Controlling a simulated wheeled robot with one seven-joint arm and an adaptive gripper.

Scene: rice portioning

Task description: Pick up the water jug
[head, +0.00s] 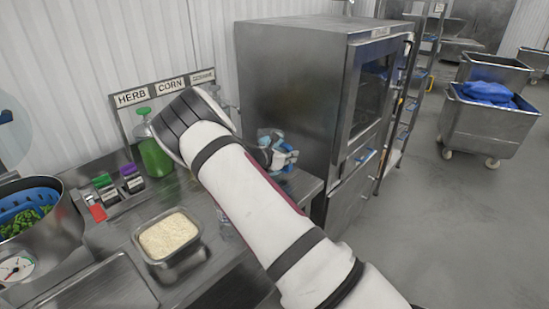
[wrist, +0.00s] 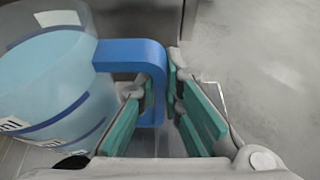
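The water jug (wrist: 55,75) fills the left of the wrist view. It is clear with blue bands, pale blue water and a blue handle (wrist: 130,54). My gripper (wrist: 164,85) has green-padded fingers on either side of the handle's upright bar. The left finger is on the jug side and the right finger is outside, with a gap visible beside the bar. It looks open, around the handle without gripping it.
A steel oven-like cabinet (head: 290,85) stands just behind the gripper. A green bottle (head: 152,150), a tray of rice (head: 168,237), small coloured containers (head: 104,188) and a large bowl (head: 60,245) stand on the counter. Open floor lies to the right.

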